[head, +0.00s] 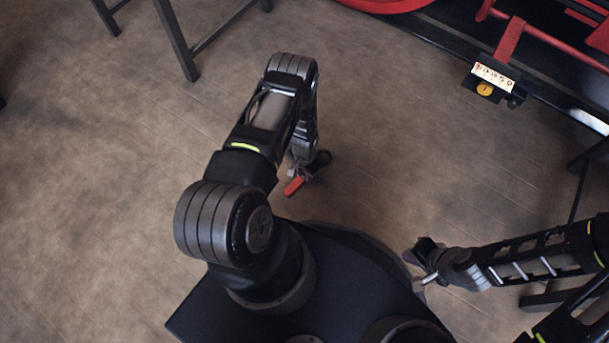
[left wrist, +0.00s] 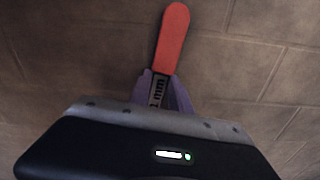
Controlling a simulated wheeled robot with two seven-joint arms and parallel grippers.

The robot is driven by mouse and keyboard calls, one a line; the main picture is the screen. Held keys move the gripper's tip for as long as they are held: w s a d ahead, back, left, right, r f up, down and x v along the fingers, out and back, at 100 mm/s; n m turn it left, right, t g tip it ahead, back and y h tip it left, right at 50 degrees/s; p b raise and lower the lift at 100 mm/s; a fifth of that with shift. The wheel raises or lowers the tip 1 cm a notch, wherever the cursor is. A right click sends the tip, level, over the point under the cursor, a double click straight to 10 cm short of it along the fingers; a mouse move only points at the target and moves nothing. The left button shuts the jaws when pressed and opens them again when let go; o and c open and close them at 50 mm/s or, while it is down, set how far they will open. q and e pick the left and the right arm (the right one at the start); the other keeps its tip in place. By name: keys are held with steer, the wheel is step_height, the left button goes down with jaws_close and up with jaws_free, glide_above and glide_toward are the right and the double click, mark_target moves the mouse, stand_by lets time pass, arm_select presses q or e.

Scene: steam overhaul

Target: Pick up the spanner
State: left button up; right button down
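The spanner shows a red handle (head: 293,186) below my left gripper in the head view. In the left wrist view its red handle (left wrist: 172,38) points away from the gripper, and a grey metal part with a partly readable "mm" marking lies between the fingers. My left gripper (left wrist: 162,85) is shut on this metal part, with one finger on each side. In the head view my left gripper (head: 299,172) hangs over the floor, partly hidden by its arm. The spanner's other end is hidden. My right gripper (head: 424,264) is at the lower right, small and dark; its fingers are unclear.
A red and black machine frame (head: 510,50) with a plate and a yellow tag stands at the upper right. Dark table legs (head: 176,40) stand at the upper left. A dark stand is at the right edge. The brown floor (head: 390,140) between them is clear.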

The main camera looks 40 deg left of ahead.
arm_select(q)
jaws_close()
stand_by(0.9)
